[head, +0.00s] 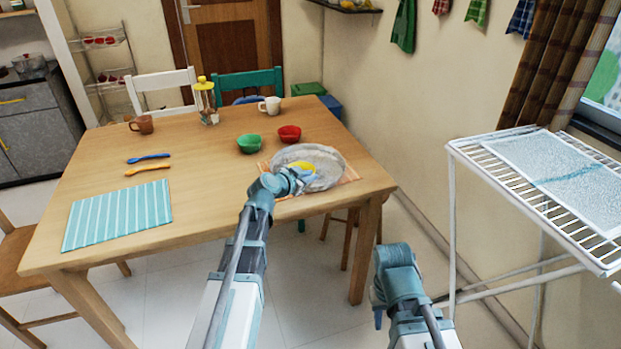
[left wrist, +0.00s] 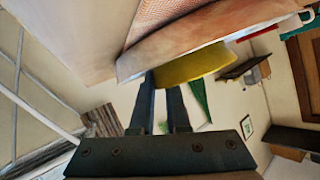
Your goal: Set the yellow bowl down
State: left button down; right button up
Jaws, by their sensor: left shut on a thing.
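The yellow bowl (head: 303,167) is over the round grey tray (head: 326,157) near the table's right edge, partly hidden by my left gripper (head: 298,178). In the left wrist view my left gripper (left wrist: 172,82) is shut on the yellow bowl (left wrist: 192,66), which shows close beside the tray's pale rim (left wrist: 170,50). I cannot tell whether the bowl touches the tray. My right gripper (head: 378,312) hangs low in front of the table, clear of it; its fingers are mostly hidden.
A green bowl (head: 250,144) and a red bowl (head: 289,134) stand just behind the tray. An orange mat (head: 349,174) lies under it. A white cup (head: 270,105), a brown mug (head: 142,124) and a jar (head: 206,102) stand farther back. A drying rack (head: 480,160) is right. The table's middle is clear.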

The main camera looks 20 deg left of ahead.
pick_arm(q)
jog(key=shift+f, duration=0.25)
jog(key=c, duration=0.9)
grip_release()
jog(key=shift+r, duration=0.1)
jog(key=shift+r, duration=0.15)
jog(key=shift+s+r, duration=0.15)
jog(key=shift+s, duration=0.1)
jog(key=p+v, duration=0.5)
jog(key=v, duration=0.6)
jog(key=shift+s+r, duration=0.1)
jog(key=shift+s, duration=0.15)
jog(key=shift+a, duration=0.1)
